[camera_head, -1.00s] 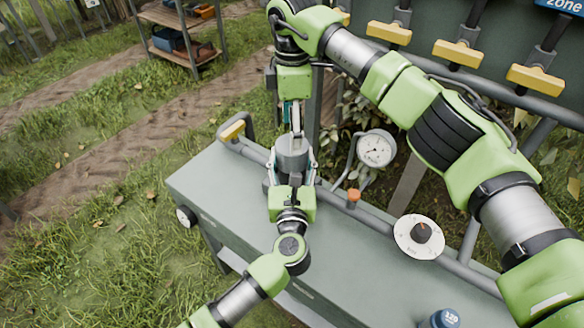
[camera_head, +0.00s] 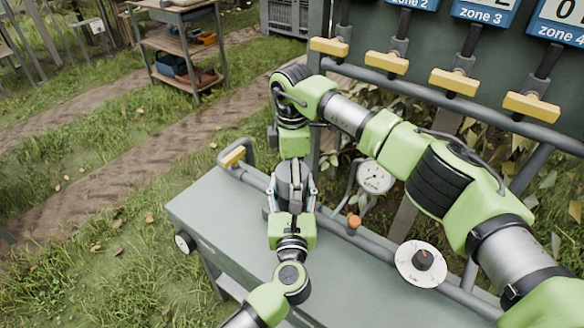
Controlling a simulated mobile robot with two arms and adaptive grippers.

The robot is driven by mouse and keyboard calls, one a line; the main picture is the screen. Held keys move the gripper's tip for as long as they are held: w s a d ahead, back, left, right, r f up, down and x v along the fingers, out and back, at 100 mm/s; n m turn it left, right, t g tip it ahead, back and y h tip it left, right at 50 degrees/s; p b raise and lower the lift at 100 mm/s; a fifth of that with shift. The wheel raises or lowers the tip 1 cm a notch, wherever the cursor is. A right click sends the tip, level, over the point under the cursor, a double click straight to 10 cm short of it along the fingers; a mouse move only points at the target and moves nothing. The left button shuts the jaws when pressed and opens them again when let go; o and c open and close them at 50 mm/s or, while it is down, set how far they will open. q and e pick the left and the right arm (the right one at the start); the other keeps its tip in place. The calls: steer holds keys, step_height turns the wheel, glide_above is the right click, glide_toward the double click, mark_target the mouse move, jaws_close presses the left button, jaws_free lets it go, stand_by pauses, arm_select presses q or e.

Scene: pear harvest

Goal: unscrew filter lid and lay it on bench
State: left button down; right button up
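The grey filter (camera_head: 281,180) stands upright over the pipe along the bench (camera_head: 350,278). Its lid is at the top and mostly covered, so I cannot make out its edge. My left gripper (camera_head: 291,195) comes from below, with its fingers on both sides of the filter body, seemingly closed on it. My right gripper (camera_head: 295,180) points straight down from above, and its fingers reach the top of the filter. From this angle I cannot tell whether they are closed on the lid.
A pressure gauge (camera_head: 375,178) and an orange knob (camera_head: 354,222) stand right of the filter, with a white dial (camera_head: 421,264) further right. Yellow valve handles (camera_head: 455,82) hang behind. The bench top in front is largely clear.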

steer(key=shift+f, duration=0.25)
steer(key=c, duration=1.2)
steer(key=shift+o, duration=0.2)
steer(key=shift+n, duration=1.7)
steer(key=shift+d, duration=0.1)
steer(key=o, duration=1.2)
steer(key=shift+w, duration=0.1)
steer(key=shift+o, duration=0.2)
